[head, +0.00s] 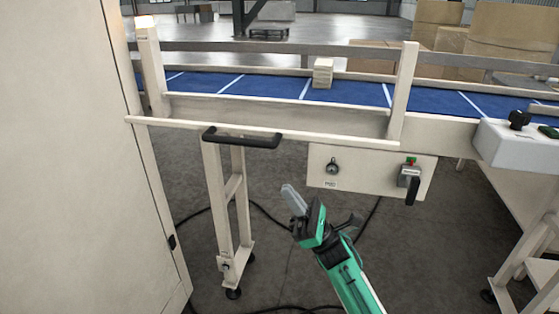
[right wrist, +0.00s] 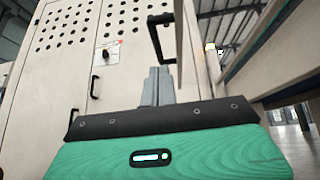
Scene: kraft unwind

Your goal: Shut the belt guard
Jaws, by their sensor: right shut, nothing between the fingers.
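The belt guard (head: 280,132) is a long beige bar and panel along the near side of the blue conveyor, between two beige posts. Its near bar stands out in front of the belt, and a black handle (head: 241,138) sticks out from it. I cannot tell its exact hinge angle. The handle also shows in the right wrist view (right wrist: 157,38), above and beyond the fingers. My right gripper (head: 293,198) is shut and empty, below and to the right of the handle, apart from it. Its grey fingers (right wrist: 157,85) point up. My left gripper is not in view.
A control panel (head: 345,172) with a knob and black-handled switch hangs below the belt at right. A tall beige cabinet (head: 70,160) stands at left. A beige support leg (head: 212,205) is left of my gripper. A small stacked block (head: 322,73) sits on the blue belt (head: 262,88).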

